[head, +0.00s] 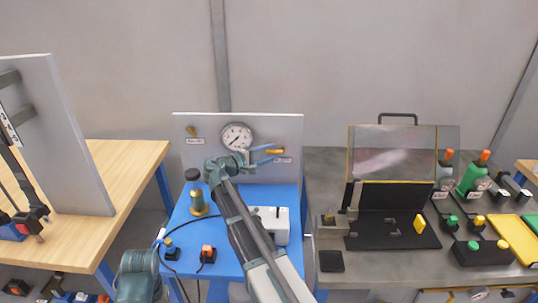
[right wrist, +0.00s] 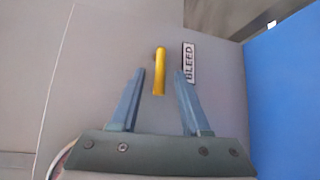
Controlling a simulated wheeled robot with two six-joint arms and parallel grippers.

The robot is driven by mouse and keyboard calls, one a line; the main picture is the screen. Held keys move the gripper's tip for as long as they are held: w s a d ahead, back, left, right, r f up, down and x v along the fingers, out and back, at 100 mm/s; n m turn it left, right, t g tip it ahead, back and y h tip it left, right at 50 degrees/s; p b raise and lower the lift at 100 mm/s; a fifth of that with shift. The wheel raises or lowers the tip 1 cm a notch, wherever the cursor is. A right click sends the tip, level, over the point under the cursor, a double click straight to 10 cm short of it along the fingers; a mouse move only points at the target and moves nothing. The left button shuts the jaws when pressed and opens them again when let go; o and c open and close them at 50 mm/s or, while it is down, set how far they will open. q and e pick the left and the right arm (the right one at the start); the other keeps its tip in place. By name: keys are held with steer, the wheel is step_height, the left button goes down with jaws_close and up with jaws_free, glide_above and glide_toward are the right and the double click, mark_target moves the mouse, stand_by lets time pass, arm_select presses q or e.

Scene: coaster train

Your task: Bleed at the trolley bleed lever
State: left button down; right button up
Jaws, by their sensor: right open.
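The yellow-orange bleed lever (head: 276,152) sticks out from the grey upright panel of the blue trolley, below and right of the round gauge. In the right wrist view the lever (right wrist: 160,62) stands between the two blue fingers, beside a "BLEED" label (right wrist: 189,63). My right gripper (head: 268,154) is open, with its fingertips on either side of the lever and a gap on each side. Whether the fingers touch the panel I cannot tell.
The gauge (head: 237,137) and a small brass fitting (head: 191,131) are on the same panel (head: 288,125). A grey bench with a clear-covered fixture (head: 393,150) is at the right.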

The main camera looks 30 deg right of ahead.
steer(key=shift+d, duration=0.2)
jaws_close()
stand_by(0.3)
